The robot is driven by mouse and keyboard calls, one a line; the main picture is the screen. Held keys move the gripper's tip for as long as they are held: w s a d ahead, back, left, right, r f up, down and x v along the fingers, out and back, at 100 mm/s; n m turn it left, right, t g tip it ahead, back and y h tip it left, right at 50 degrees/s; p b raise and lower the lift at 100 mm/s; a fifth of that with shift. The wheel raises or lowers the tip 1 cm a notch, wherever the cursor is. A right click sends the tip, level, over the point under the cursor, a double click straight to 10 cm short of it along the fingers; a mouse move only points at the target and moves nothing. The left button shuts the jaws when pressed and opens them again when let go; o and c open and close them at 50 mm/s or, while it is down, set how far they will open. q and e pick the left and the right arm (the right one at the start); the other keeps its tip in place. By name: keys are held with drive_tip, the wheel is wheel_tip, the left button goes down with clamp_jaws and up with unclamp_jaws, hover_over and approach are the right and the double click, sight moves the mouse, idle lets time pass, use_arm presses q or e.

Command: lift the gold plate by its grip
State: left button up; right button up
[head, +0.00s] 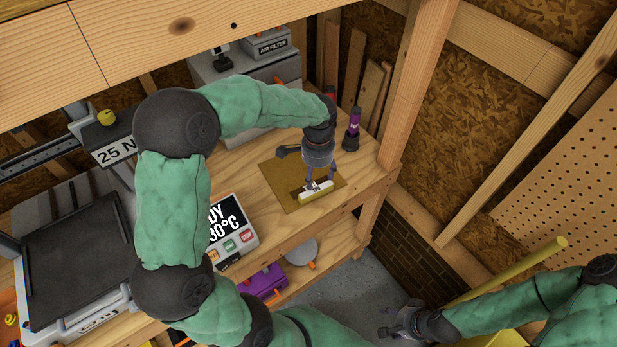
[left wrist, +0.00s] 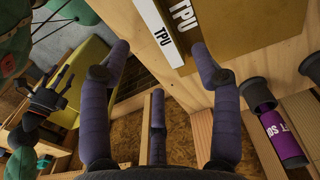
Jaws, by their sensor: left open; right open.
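The gold plate (head: 277,178) lies flat on the wooden bench near its front right corner. My left gripper (head: 321,181) reaches down over the plate, with open fingers close to the grip. In the left wrist view the grip (left wrist: 160,30) shows between and beyond the spread fingers (left wrist: 161,48), with the gold plate (left wrist: 237,25) behind it. I cannot tell whether any finger touches. My right gripper (head: 393,326) is open and empty, low beyond the bench's front edge.
A purple bottle (head: 352,130) stands behind the plate, near the wooden post (head: 420,90). A display box (head: 232,228) and a printer (head: 80,240) are left. A lower shelf holds a purple item (head: 262,282).

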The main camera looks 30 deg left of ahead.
sight(316, 191)
use_arm(q)
wheel_tip(316, 191, down, 4)
drive_tip(key=shift+f+b, duration=0.15)
drive_tip(key=shift+b, duration=0.35)
wheel_tip(316, 191, down, 5)
drive_tip(key=shift+s+d+r+b, duration=0.1)
drive_tip(key=shift+b, duration=0.95)
clamp_jaws()
